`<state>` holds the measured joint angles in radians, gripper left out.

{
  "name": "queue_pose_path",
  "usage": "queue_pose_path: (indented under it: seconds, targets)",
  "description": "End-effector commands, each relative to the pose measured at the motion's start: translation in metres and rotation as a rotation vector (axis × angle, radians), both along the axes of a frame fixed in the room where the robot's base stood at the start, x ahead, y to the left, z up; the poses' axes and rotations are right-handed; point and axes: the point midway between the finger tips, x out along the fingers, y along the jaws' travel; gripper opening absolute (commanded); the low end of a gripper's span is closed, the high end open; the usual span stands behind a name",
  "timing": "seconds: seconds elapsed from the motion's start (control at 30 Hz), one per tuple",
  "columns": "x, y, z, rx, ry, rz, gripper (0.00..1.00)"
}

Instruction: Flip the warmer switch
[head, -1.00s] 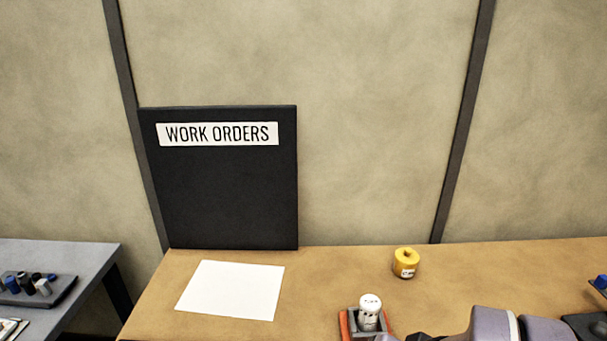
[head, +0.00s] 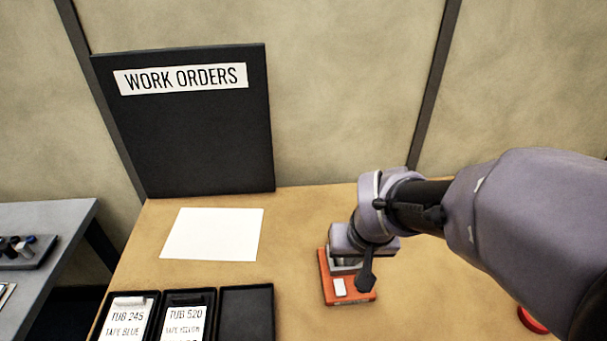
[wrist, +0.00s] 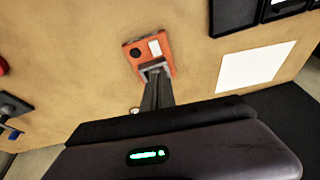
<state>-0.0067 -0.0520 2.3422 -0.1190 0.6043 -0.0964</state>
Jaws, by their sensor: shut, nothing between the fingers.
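The warmer (head: 362,297) is an orange block on the bench with a grey cradle. It also shows in the wrist view (wrist: 134,66), with a white rectangle (wrist: 155,48) and a round black spot (wrist: 136,53) on its top. I cannot tell which of these is the switch. My gripper (head: 366,284) points down over the warmer, its fingers together and empty. In the wrist view the gripper (wrist: 157,76) overlaps the cradle; contact cannot be told. My wrist hides part of the warmer in the head view.
Black trays (head: 246,315) with labelled cards stand at the front left. A white sheet (head: 212,234) lies behind them, before the black work orders board (head: 185,135). A red round object (head: 531,320) is at the right. The bench between sheet and warmer is clear.

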Motion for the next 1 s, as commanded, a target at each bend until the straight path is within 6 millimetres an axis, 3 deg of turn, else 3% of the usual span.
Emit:
queue_pose_path:
  seconds: [0.2, 0.57, 1.0]
  targets:
    - [0.024, -0.004, -0.029, -0.043, 0.038, 0.073, 0.00]
    - [0.025, -0.004, -0.036, -0.045, 0.039, 0.073, 0.00]
    - [0.050, -0.004, -0.124, -0.045, 0.041, 0.074, 0.00]
